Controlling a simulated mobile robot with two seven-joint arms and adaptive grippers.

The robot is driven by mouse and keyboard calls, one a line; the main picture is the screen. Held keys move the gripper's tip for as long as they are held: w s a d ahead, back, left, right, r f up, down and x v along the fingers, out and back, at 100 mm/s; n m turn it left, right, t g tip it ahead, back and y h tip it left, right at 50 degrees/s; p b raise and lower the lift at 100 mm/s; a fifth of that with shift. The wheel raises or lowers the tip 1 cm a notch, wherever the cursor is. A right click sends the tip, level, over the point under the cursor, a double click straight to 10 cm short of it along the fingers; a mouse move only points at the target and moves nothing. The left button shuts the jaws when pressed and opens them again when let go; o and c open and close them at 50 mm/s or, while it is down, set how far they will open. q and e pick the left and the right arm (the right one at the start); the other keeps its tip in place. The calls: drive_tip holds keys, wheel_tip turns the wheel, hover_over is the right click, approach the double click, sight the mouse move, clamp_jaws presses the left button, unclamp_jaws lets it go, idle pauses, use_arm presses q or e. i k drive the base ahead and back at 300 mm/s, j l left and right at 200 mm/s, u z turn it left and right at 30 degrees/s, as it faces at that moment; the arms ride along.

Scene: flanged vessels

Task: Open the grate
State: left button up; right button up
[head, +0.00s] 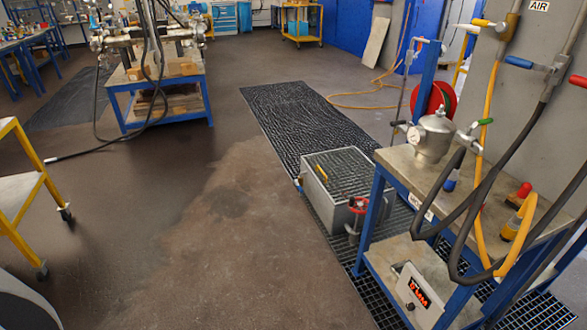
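A grey metal box (333,208) stands on the floor right of centre, beside a blue-legged workbench. Its top is a ribbed, grate-like lid (347,170), which looks shut and lies flat. A small yellow handle (321,174) is at the lid's left edge. A dark floor grating (376,306) lies flat under the box and the bench. I cannot tell which of the two is the grate of the task. A red valve wheel (358,205) is at the box's front right corner. Neither of my grippers is in view.
The workbench (400,165) on the right bears a metal vessel (434,135); hoses (482,190) hang over it. A black mat (305,115) lies behind the box. A yellow cart (20,190) stands at left. The brown floor (225,225) between is clear.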

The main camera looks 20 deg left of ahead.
sight(328, 156)
drive_tip(key=u, duration=0.25)
drive_tip(key=i+j+z, duration=0.1)
drive_tip(key=z, duration=0.4)
drive_tip(key=i+j+z, duration=0.15)
drive_tip(key=j, duration=0.15)
drive_tip(key=i+j+z, duration=0.2)
drive_tip(key=j+z, duration=0.15)
drive_tip(key=j, duration=0.25)
drive_tip(key=i+j+z, duration=0.1)
drive_tip(key=j, duration=0.4)
drive_tip(key=i+j+z, duration=0.1)
drive_tip(key=j, duration=0.35)
drive_tip(key=i+j, duration=0.1)
drive_tip(key=j, duration=0.3)
drive_tip(key=i+j, duration=0.1)
drive_tip(key=j, duration=0.25)
drive_tip(key=i+j, duration=0.1)
drive_tip(key=j, duration=0.3)
drive_tip(key=i+j, duration=0.1)
drive_tip(key=j, duration=0.3)
drive_tip(key=i+j, duration=0.15)
drive_tip(key=j, duration=0.25)
drive_tip(key=i+j, duration=0.3)
drive_tip(key=i+z, duration=0.05)
drive_tip(key=i, duration=0.05)
